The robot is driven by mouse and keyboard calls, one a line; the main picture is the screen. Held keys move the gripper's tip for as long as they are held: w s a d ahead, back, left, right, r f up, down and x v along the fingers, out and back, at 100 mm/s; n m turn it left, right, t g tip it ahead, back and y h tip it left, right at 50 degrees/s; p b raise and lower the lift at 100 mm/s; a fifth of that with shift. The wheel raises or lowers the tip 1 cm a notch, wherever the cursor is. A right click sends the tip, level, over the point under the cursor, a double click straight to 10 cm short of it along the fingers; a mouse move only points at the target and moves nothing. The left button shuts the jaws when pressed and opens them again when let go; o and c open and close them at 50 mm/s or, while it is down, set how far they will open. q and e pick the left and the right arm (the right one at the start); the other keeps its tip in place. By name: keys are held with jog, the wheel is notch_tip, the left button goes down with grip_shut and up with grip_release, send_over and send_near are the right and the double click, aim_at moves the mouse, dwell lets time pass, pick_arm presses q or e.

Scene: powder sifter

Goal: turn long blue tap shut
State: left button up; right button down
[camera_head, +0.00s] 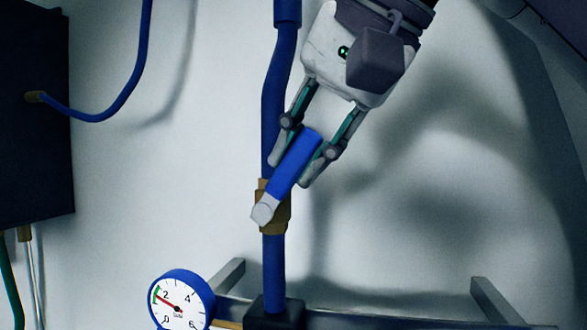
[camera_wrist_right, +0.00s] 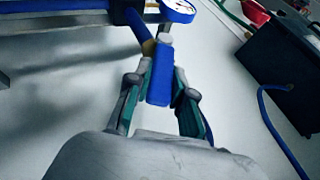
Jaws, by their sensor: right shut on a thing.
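The long blue tap (camera_head: 296,163) has a blue lever handle with a pale metal end at a brass valve body (camera_head: 273,222) on an upright blue pipe. The handle slants up and to the right from the valve, at an angle to the pipe. My right gripper (camera_head: 294,167) comes from the upper right, with one finger on each side of the handle, shut on it. In the right wrist view the blue handle (camera_wrist_right: 160,80) lies between the two fingers (camera_wrist_right: 161,92). My left gripper is in neither view.
A round blue-rimmed gauge (camera_head: 181,300) stands at the lower left of the pipe, near a grey metal frame (camera_head: 390,318). A dark box (camera_head: 35,120) with a blue hose (camera_head: 110,108) is at the left. The pale wall right of the valve is clear.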

jog(key=shift+d, duration=0.1)
dwell(0.4)
jog(key=c, duration=1)
grip_release()
jog(key=v, duration=1.2)
jog(key=shift+s, duration=0.15)
jog(key=shift+d+f, duration=0.1)
jog(key=shift+f, duration=0.05)
jog(key=shift+c, duration=0.3)
